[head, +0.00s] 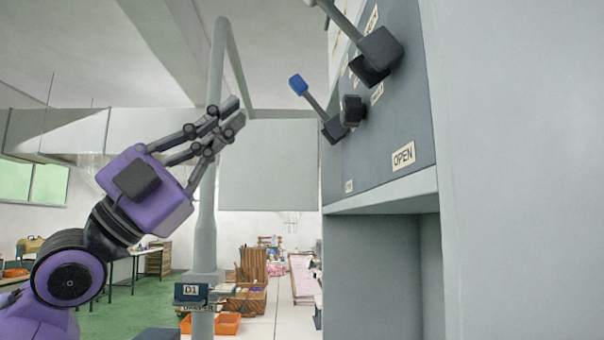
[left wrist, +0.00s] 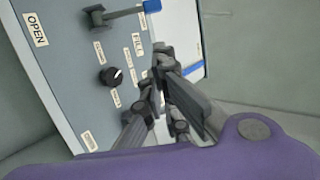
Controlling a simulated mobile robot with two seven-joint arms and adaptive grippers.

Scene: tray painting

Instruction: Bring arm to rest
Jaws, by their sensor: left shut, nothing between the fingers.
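My left gripper (head: 236,110) is raised in the left half of the head view, pointing up and to the right. Its fingers are shut with nothing between them. It is apart from the grey control panel (head: 400,110) on the right. The left wrist view shows the same fingers (left wrist: 165,80) in front of the panel face (left wrist: 85,65). A lever with a blue tip (head: 299,85) and a black knob (head: 352,109) are on the panel. The knob also shows in the left wrist view (left wrist: 110,77). My right gripper is in neither view.
A grey vertical post (head: 207,230) stands behind my left gripper. Orange bins (head: 226,323) and wooden crates (head: 250,268) are farther back. Open air lies between gripper and panel.

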